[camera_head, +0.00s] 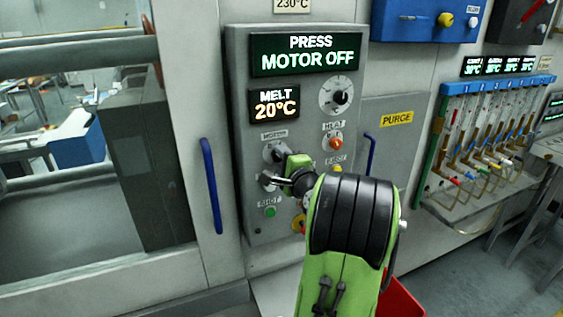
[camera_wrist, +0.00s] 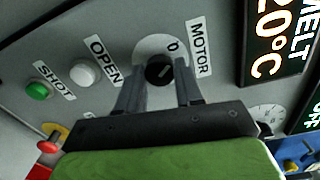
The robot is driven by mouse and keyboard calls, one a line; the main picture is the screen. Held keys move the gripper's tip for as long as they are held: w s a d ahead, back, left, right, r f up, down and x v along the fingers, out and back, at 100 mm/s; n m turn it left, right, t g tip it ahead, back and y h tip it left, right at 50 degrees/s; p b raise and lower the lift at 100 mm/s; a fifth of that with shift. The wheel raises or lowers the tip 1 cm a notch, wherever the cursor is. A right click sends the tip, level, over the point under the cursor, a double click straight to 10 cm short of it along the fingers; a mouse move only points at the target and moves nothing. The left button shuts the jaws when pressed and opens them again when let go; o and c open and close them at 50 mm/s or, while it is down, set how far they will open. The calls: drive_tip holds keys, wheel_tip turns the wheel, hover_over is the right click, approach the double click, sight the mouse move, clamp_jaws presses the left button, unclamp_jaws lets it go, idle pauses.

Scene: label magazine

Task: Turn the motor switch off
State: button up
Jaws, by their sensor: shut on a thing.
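The motor switch is a black round knob (camera_wrist: 159,70) on a pale round plate under the MOTOR label (camera_wrist: 199,47) in the wrist view. A 0 mark shows on its plate. My gripper (camera_wrist: 158,80) has a finger on each side of the knob and is shut on it. In the head view my gripper (camera_head: 268,166) reaches the grey control panel (camera_head: 240,215) just below the MOTOR label (camera_head: 274,135). There the knob is largely hidden by the gripper. The panel display (camera_head: 307,53) reads PRESS MOTOR OFF.
A white OPEN button (camera_wrist: 84,73), a green SHOT button (camera_wrist: 38,91) and a red knob on yellow (camera_wrist: 50,142) are close by. The orange HEAT knob (camera_head: 336,143) is to the right. A blue door handle (camera_head: 211,185) stands left of the panel.

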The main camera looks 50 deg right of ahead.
drive_tip(key=o, duration=1)
drive_tip(key=shift+o, duration=0.2)
drive_tip(key=b+v, duration=0.3)
drive_tip(key=v, duration=1.2)
drive_tip(key=shift+s+a+b, duration=0.3)
drive_tip(key=shift+b, duration=0.1)
